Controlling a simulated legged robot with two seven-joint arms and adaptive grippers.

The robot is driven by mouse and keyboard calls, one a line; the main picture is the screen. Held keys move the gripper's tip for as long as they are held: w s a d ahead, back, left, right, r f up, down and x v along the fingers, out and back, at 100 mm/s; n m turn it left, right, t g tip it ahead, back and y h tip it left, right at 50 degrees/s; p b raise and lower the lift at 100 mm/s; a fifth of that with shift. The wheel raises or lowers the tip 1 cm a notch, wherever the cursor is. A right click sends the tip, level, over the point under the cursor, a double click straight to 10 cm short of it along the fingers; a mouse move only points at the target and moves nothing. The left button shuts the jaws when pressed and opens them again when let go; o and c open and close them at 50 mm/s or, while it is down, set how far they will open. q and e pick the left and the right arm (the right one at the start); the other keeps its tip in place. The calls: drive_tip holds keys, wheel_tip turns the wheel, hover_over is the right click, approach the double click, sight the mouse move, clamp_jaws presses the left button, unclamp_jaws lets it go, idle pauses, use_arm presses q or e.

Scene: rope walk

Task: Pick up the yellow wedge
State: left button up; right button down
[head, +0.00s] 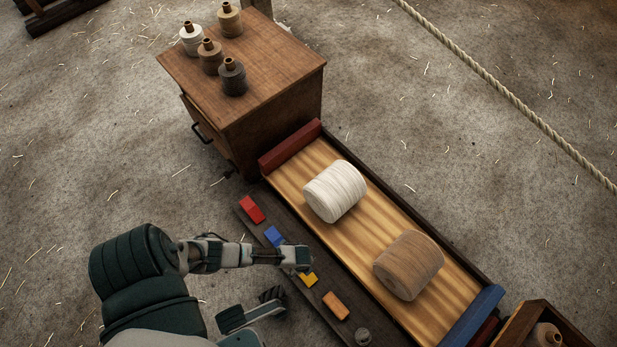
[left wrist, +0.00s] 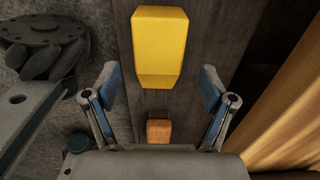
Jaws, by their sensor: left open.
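The yellow wedge (head: 308,280) lies on the dark narrow ledge beside the wooden ramp, partly hidden by my left gripper (head: 299,262) in the head view. In the left wrist view the yellow wedge (left wrist: 160,45) fills the upper middle. My left gripper (left wrist: 157,95) is open there, its two blue-padded fingers spread wide, with the wedge in line with the gap between them. Nothing is held. My right gripper is not clearly seen in either view.
On the same dark ledge (head: 292,280) lie a red block (head: 251,208), a blue block (head: 274,236), an orange block (head: 336,305) and a small grey knob (head: 362,336). A white spool (head: 335,190) and a tan spool (head: 408,265) rest on the ramp. A cabinet (head: 285,85) bears several small spools.

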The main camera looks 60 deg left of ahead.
use_arm(q)
drive_tip(key=f, duration=0.1)
drive_tip(key=f+b, duration=0.1)
drive_tip(key=f, duration=0.1)
drive_tip(key=shift+s+f, duration=0.1)
drive_tip(key=shift+s, duration=0.2)
drive_tip(key=shift+w, duration=0.3)
drive_tip(key=c, duration=1.4)
drive_tip(key=shift+o, duration=0.2)
